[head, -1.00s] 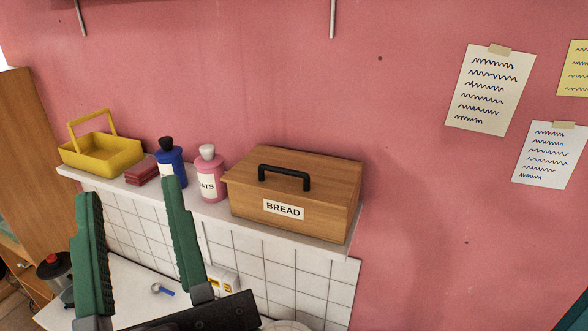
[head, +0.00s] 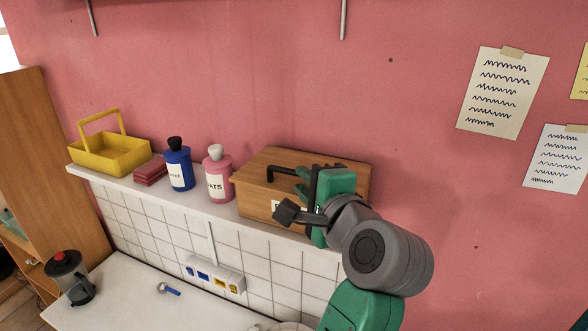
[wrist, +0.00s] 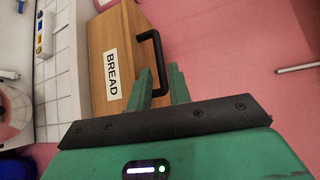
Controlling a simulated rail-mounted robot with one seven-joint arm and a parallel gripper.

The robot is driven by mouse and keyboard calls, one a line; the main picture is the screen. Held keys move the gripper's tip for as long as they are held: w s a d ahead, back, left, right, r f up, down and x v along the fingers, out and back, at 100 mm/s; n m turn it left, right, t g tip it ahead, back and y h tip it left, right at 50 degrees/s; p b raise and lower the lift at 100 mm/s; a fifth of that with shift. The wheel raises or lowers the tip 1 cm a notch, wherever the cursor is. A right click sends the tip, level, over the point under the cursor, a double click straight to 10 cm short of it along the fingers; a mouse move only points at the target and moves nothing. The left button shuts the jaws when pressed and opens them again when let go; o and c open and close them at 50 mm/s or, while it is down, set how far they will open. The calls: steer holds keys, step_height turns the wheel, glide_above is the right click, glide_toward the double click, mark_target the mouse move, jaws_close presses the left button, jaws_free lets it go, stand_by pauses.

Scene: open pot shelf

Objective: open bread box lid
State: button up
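The wooden bread box (head: 262,182) stands at the right end of the wall shelf with its lid closed. Its black handle (head: 282,169) is on top, and the BREAD label is mostly hidden behind my arm in the head view. My gripper (head: 302,182) is at the right part of the handle. In the wrist view the box (wrist: 105,40) appears turned sideways, and the handle (wrist: 157,50) runs between the two green fingers (wrist: 160,74). The fingers are apart, with a gap on the handle's sides; I cannot tell how deep they reach around it.
A white counter (head: 130,295) lies below. The pink wall is close behind the box.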

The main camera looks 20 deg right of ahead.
mark_target(293, 172)
steer(key=w, duration=0.3)
steer(key=w+p, duration=0.1)
steer(key=w, duration=0.1)
steer(key=shift+f, duration=0.3)
jaws_close()
steer(key=shift+w, duration=0.1)
